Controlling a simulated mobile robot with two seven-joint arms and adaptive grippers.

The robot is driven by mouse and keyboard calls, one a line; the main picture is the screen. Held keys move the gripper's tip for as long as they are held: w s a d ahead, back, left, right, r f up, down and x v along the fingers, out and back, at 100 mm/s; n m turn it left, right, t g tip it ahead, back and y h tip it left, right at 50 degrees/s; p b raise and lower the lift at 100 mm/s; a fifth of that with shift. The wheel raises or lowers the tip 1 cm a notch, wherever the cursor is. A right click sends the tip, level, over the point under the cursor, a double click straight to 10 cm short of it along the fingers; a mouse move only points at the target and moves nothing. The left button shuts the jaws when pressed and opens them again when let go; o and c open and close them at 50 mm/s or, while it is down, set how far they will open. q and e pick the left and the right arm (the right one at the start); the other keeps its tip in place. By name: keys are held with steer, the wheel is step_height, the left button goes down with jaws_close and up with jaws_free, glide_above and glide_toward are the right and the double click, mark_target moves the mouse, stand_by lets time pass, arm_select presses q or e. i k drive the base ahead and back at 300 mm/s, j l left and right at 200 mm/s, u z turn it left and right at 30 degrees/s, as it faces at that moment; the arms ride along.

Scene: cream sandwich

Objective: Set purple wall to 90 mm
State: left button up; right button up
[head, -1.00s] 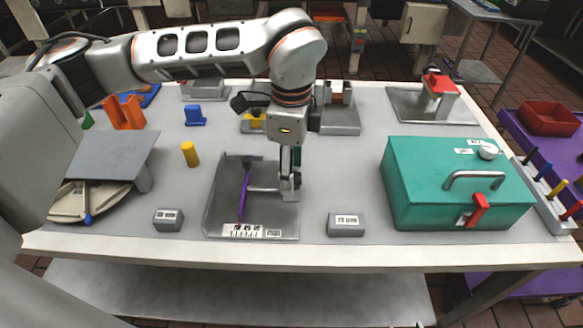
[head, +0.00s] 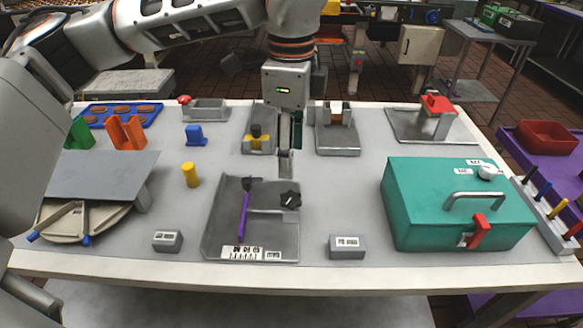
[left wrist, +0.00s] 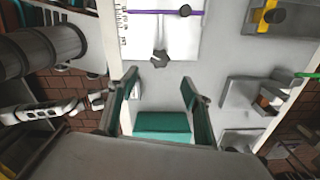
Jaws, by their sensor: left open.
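The purple wall (head: 244,215) is a thin upright strip in a shallow grey tray (head: 212,232), left of the tray's middle. A white scale label (head: 242,253) lies along the tray's front edge; its numbers are too small to read. A dark star-shaped knob (head: 290,198) sits at the tray's right side. My left gripper (head: 285,168) is above and just behind the knob, apart from it and empty. In the left wrist view its fingers (left wrist: 158,78) are spread, with the knob (left wrist: 159,58) beyond them and the purple wall (left wrist: 155,12) at the top. My right gripper is not in view.
A teal box (head: 430,205) with a red latch stands to the right. Small grey blocks (head: 167,241) and (head: 347,246) flank the tray. A yellow cylinder (head: 191,175) stands at its left. Several fixtures line the back.

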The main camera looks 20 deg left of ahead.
mark_target(247, 182)
steer(key=k, duration=1)
